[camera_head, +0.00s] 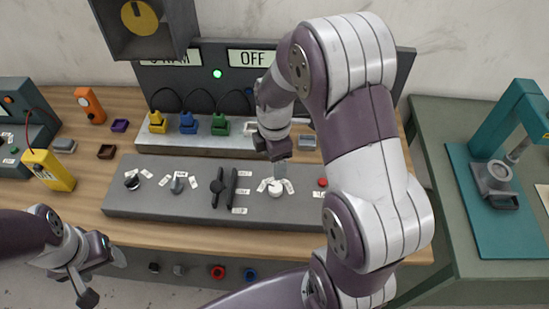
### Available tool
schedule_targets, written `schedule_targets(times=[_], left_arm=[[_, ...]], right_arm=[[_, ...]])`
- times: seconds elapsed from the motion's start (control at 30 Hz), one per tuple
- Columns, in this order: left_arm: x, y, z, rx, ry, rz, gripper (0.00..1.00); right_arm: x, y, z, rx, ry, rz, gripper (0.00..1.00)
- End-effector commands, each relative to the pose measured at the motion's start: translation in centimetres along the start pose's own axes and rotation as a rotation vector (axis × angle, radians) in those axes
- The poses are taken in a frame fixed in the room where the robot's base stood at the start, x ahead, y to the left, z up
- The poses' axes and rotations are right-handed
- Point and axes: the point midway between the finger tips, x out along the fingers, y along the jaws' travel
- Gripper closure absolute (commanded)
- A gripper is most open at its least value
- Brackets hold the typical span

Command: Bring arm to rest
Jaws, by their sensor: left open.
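My left arm comes in at the lower left, and its open, empty gripper (103,277) is in front of the bench's front edge, apart from the controls. My right arm reaches in large from the lower right and bends over the grey control panel (150,203). Its gripper (279,172) points down at a white knob (277,188) on the panel. Its fingers are small and partly hidden, so I cannot tell whether they are open or touch the knob.
The wooden bench (150,232) carries a display reading OFF (250,58) with a green light. Yellow (157,122), blue (188,122) and green (220,124) plugs stand behind the panel. A yellow meter (48,170) is at left. A teal press (495,170) stands on the right table.

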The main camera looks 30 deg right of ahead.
Motion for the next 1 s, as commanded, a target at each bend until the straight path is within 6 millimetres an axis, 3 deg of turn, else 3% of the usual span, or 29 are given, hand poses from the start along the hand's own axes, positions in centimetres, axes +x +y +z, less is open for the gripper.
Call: schedule_targets(times=[0.17,0.67,0.77,0.9,1.0], left_arm=[[0.1,0.0,0.0,0.000,0.000,0.000,0.36],[0.1,0.0,0.0,0.000,0.000,0.000,0.36],[0.1,0.0,0.0,0.000,0.000,0.000,0.36],[0.1,0.0,0.0,0.000,0.000,0.000,0.36],[0.1,0.0,0.0,0.000,0.000,0.000,0.36]], right_arm=[[-0.9,-0.1,0.0,0.000,0.000,-0.002,0.36],[-0.9,0.0,0.0,0.061,0.000,0.002,0.36],[-0.5,-0.4,0.0,0.338,0.002,0.010,0.36],[-0.7,-3.4,-0.7,0.923,0.016,0.028,0.36],[-1.4,-6.1,-1.7,1.268,0.042,0.046,0.36]])
